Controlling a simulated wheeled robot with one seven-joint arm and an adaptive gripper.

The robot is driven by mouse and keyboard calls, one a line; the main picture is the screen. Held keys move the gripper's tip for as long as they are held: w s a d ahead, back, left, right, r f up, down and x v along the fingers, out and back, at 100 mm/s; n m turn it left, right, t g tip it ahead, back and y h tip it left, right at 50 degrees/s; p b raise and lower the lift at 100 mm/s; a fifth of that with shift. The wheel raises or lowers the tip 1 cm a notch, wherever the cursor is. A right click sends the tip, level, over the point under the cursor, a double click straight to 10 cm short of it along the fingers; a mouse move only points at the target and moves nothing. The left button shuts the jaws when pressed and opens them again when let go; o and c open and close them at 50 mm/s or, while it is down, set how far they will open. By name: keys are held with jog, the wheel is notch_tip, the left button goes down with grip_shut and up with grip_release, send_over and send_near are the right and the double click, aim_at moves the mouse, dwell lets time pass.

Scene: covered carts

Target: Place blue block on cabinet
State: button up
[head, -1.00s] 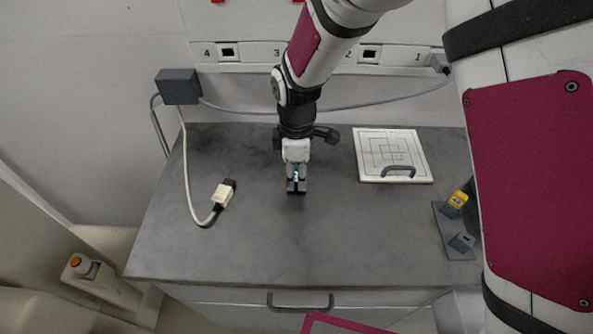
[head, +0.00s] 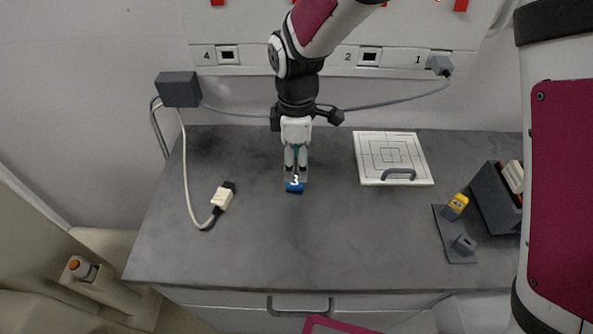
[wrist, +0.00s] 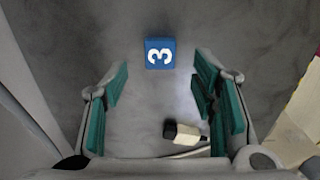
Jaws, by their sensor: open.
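The blue block (head: 294,187) with a white 3 on it sits on the grey top of the cabinet (head: 240,245). It also shows in the wrist view (wrist: 160,53), upper middle, beyond the fingertips. My gripper (head: 296,170) points down just above and behind the block in the head view. Its teal-padded fingers are spread apart and empty in the wrist view (wrist: 160,88). The fingers do not enclose the block there.
A white connector (head: 222,196) on a cable lies left. A white board with a handle (head: 393,150) lies right of my gripper. A yellow block (head: 456,204) sits on a grey holder (head: 452,240) near a dark bin (head: 490,195). The front middle is clear.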

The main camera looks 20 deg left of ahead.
aim_at(296, 180)
notch_tip(296, 180, up, 6)
jog(key=shift+r, duration=0.15)
jog(key=s+d+r+m+t, duration=0.1)
jog(key=s+d+r+m, duration=0.1)
jog(key=d+r+m, duration=0.55)
jog(key=s+d+r+m+t, duration=0.15)
jog(key=d+r, duration=0.25)
jog(key=d, duration=0.7)
jog(key=s+d+r+m+t, duration=0.1)
jog(key=s+d+m, duration=1.1)
jog(key=s+d, duration=0.1)
jog(key=shift+s+d+r, duration=0.2)
jog(key=shift+s+r, duration=0.05)
jog(key=shift+s, duration=0.4)
jog(key=shift+t, duration=0.25)
